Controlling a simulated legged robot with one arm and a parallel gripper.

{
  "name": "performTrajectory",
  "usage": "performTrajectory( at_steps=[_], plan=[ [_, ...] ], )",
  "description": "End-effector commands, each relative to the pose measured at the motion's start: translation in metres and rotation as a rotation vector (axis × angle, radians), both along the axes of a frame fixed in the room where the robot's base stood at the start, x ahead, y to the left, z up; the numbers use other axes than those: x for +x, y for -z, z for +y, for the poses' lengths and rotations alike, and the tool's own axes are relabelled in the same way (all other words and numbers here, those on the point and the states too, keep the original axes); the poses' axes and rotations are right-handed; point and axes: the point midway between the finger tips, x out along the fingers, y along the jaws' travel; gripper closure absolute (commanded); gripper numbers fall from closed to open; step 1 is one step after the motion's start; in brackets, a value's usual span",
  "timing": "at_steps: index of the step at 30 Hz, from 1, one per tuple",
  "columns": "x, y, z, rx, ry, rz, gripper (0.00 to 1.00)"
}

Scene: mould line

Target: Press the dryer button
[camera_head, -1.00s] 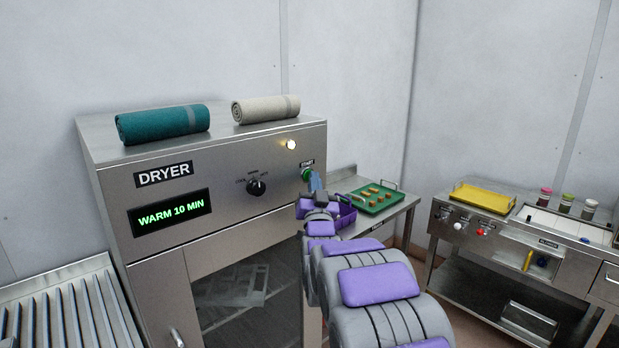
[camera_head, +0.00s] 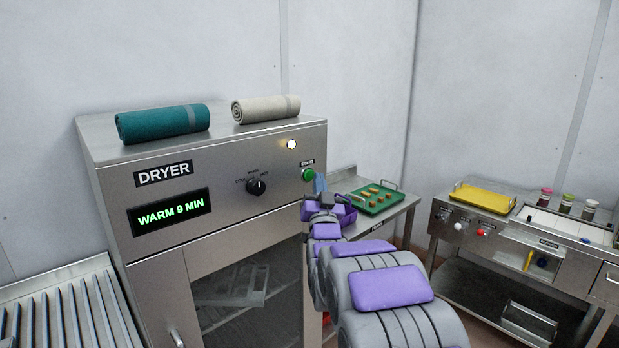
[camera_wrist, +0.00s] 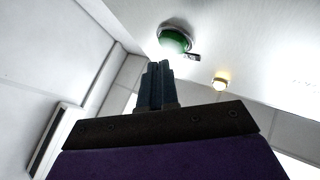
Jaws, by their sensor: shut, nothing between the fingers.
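The dryer (camera_head: 222,223) is a steel cabinet with a display (camera_head: 171,212) reading "WARM 9 MIN". Its green start button (camera_head: 308,174) is on the right of the front panel, under a START label. A lit lamp (camera_head: 291,144) glows above it. The button also shows in the wrist view (camera_wrist: 174,41), near the top, with the lit lamp (camera_wrist: 220,84) to its right. My gripper (camera_head: 319,183) is shut and empty, just right of the button in the head view. In the wrist view my fingertips (camera_wrist: 158,66) are below the button, visibly apart from it.
A teal rolled towel (camera_head: 162,123) and a beige one (camera_head: 266,109) lie on the dryer. A black knob (camera_head: 256,186) is left of the button. A green tray (camera_head: 376,198) stands on a side table behind my arm. A steel bench (camera_head: 518,270) with a yellow tray is at right.

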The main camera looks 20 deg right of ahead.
Motion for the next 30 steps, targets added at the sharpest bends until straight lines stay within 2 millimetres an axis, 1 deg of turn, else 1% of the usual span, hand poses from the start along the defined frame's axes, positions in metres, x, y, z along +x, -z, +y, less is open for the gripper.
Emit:
performTrajectory(
  at_steps=[7, 17, 30],
  plan=[
    [-0.017, 0.002, -0.007, 0.001, 0.002, 0.002, 1.0],
    [-0.044, 0.0, -0.016, -0.001, 0.002, -0.001, 1.0],
    [-0.046, 0.001, -0.017, 0.0, 0.0, 0.001, 1.0]
  ],
)
